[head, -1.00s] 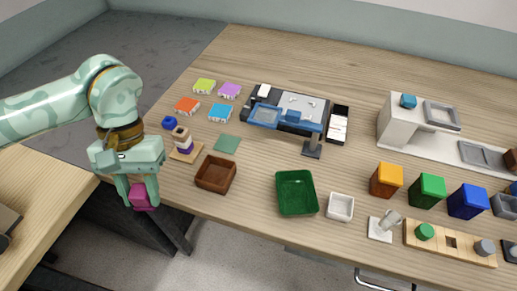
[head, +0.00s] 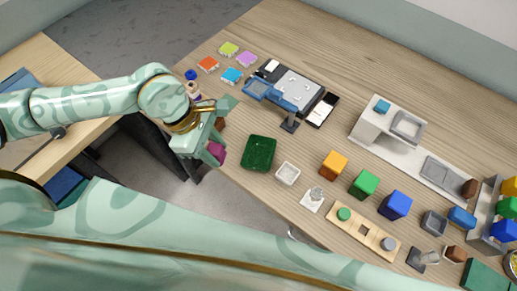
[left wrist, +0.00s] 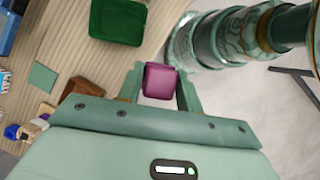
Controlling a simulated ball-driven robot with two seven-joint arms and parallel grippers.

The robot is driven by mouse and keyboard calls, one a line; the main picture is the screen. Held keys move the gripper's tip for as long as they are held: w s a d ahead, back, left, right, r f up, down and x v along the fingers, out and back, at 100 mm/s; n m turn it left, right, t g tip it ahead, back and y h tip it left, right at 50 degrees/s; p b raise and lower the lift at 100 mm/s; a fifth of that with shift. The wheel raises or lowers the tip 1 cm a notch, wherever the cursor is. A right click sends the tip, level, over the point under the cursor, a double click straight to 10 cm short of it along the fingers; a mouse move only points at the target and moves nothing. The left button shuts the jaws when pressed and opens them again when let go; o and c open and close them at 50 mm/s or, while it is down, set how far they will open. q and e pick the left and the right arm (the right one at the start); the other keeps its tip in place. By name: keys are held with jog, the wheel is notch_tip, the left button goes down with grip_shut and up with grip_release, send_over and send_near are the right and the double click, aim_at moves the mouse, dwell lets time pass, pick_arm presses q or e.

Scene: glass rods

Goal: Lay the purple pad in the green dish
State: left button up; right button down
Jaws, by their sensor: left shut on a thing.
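The purple pad (head: 217,154) is a small magenta-purple block. My left gripper (head: 214,150) is shut on it and holds it near the table's front edge. In the left wrist view the pad (left wrist: 160,81) sits between the fingers of the gripper (left wrist: 158,84). The green dish (head: 258,153) stands on the table just right of the gripper, empty. It also shows at the top of the left wrist view (left wrist: 118,20), apart from the pad. My right gripper is not in view.
A brown bowl (left wrist: 82,90) is mostly hidden behind my left gripper in the head view. A small white dish (head: 288,173) stands right of the green dish. Orange (head: 334,164), green and blue blocks stand further right. Several flat coloured pieces (head: 245,59) lie at the back left.

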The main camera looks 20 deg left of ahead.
pick_arm(q)
jog(key=w+d+f, duration=0.2)
jog(key=w+f, duration=0.1)
jog(key=w+d+f, duration=0.2)
jog(key=w+d, duration=0.1)
jog(key=w+d+f+b, duration=0.1)
jog(key=w+d+f, duration=0.1)
jog(key=w+f, duration=0.1)
jog(key=shift+d+f, duration=0.15)
jog(key=shift+f, duration=0.15)
jog(key=shift+w+d+f+b, duration=0.1)
jog(key=shift+w+f+b, duration=0.05)
jog(key=shift+f, duration=0.75)
jog(key=shift+w+f+b, duration=0.1)
jog(key=shift+f+b, duration=0.05)
jog(key=shift+f, duration=0.75)
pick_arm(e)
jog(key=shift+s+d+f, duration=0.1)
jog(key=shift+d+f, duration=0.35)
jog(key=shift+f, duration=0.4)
pick_arm(q)
jog(key=o, duration=1)
jog(key=shift+f, duration=0.1)
jog(key=shift+c, duration=0.2)
